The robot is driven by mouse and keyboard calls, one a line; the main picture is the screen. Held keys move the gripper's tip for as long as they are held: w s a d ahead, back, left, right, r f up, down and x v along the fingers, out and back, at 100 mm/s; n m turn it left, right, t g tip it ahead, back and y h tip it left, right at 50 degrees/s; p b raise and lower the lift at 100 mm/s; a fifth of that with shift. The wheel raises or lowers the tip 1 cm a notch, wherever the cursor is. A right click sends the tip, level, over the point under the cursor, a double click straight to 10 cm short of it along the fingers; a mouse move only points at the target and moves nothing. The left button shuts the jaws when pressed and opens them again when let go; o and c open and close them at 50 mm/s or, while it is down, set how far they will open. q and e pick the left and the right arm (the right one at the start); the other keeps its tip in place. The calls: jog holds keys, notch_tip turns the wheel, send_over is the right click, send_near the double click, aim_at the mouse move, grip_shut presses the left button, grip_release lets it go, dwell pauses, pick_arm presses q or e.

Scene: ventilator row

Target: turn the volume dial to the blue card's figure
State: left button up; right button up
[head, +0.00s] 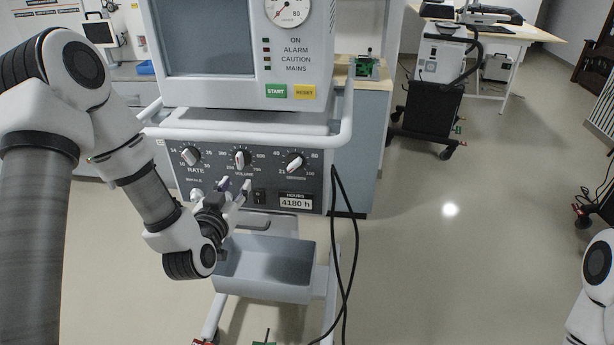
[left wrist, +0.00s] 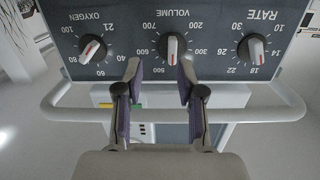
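The volume dial (head: 240,158) is the middle of three dials on the dark panel of the ventilator. Its white, red-marked pointer stands nearly upright; its exact figure is too small to read surely. In the left wrist view, upside down, the volume dial (left wrist: 172,47) is at top centre. My left gripper (head: 234,187) is just below and in front of the dial, fingers apart and empty. In the left wrist view the open left gripper (left wrist: 158,75) has its tips either side of the line to the dial, apart from it. No blue card can be made out. My right gripper is out of view.
The rate dial (head: 190,156) and oxygen dial (head: 294,162) flank the volume dial. A white rail (head: 345,115) runs around the ventilator. A grey bin (head: 265,285) hangs below, and black cables (head: 352,240) hang at right.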

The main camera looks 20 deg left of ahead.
aim_at(237, 157)
pick_arm(q)
jog(key=shift+n+t+y, duration=0.3)
jog(key=shift+n+t, duration=0.1)
jog(key=shift+t, duration=0.2)
jog(key=w+a+r, duration=0.1)
jog(key=w, duration=0.1)
jog(key=w+a, duration=0.1)
jog(key=w, duration=0.1)
jog(key=w+a+r, duration=0.1)
jog(key=w, duration=0.1)
jog(key=shift+w+r, duration=0.3)
jog(key=shift+w+a, duration=0.3)
jog(key=shift+w, duration=0.1)
jog(key=shift+d, duration=0.1)
grip_shut()
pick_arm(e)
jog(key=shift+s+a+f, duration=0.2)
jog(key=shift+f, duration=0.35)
